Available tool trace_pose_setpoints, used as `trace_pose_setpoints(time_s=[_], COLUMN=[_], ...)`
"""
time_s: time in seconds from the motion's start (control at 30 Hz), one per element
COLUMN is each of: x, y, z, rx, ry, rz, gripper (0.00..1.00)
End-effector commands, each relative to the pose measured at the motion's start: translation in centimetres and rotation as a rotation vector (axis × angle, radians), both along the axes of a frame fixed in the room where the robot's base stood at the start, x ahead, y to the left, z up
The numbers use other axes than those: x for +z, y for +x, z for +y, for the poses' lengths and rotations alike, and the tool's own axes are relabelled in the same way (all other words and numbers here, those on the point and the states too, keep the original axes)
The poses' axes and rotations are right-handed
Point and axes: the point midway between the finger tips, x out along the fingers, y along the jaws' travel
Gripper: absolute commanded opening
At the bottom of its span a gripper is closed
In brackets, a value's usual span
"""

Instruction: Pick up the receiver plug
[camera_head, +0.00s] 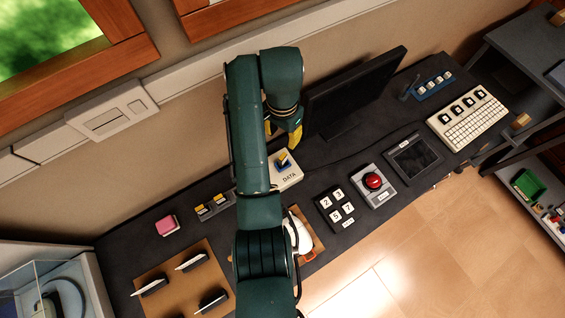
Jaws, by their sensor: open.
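A small blue and yellow piece (283,162), probably the receiver plug, sits at the top of a white block marked DATA (290,178) on the dark desk. My gripper (292,138), with yellow fingers, hangs from the green arm just above and behind this piece, beside the monitor. The gripper is open and appears apart from the piece. My arm hides the left side of the block, and the fingertips are small and partly covered.
A monitor (352,92) stands close to the right of my gripper. A number pad (337,208), a red button box (373,182) and a keyboard (468,118) lie to the right. A pink block (166,225) and yellow-topped pieces (212,206) lie to the left.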

Motion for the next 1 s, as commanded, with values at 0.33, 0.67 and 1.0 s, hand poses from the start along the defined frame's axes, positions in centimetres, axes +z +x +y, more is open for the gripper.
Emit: trace_pose_setpoints(time_s=[0.33, 0.67, 1.0], x=[-8.2, -12.6, -15.4], y=[-0.1, -0.3, -0.3], z=[0.0, -0.1, -0.1], rx=[0.002, 0.003, 0.003], ry=[0.000, 0.001, 0.001], rz=[0.001, 0.001, -0.004], gripper=[0.48, 0.48, 0.48])
